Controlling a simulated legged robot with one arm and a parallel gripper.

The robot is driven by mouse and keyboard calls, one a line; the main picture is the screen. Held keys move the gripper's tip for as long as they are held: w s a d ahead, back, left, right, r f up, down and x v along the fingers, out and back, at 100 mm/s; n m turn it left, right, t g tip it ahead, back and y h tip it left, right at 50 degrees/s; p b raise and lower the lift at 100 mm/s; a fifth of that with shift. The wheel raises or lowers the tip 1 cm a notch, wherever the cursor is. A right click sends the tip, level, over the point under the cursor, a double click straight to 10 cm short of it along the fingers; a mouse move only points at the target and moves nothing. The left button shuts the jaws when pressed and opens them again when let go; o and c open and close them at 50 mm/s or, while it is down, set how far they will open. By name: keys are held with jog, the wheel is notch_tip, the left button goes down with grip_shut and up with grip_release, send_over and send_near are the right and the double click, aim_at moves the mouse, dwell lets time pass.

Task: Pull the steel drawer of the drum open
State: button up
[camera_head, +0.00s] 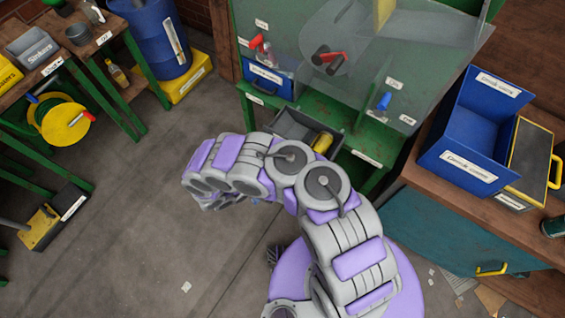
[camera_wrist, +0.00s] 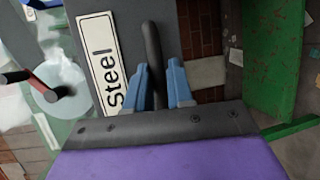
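The steel drawer (camera_head: 294,124) is a dark grey box under the green-framed drum stand. In the head view it sticks out from the stand, its inside showing, with a yellow object (camera_head: 322,142) at its right end. In the wrist view its grey front bears a white label reading "Steel" (camera_wrist: 103,65). A dark upright bar handle (camera_wrist: 152,45) stands beside the label. My gripper (camera_wrist: 160,80) has its blue fingers on either side of this handle, close against it, and looks shut on it. In the head view my purple and grey arm hides the gripper and the handle.
A clear drum housing (camera_head: 350,60) stands above. At right, a wooden bench holds a blue bin (camera_head: 480,130). Open floor (camera_head: 150,210) lies at left.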

jog(key=o, duration=0.4)
jog(key=shift+d, duration=0.15)
jog(key=p+v, duration=0.2)
jog(key=v, duration=1.5)
jog(key=shift+a, duration=0.25)
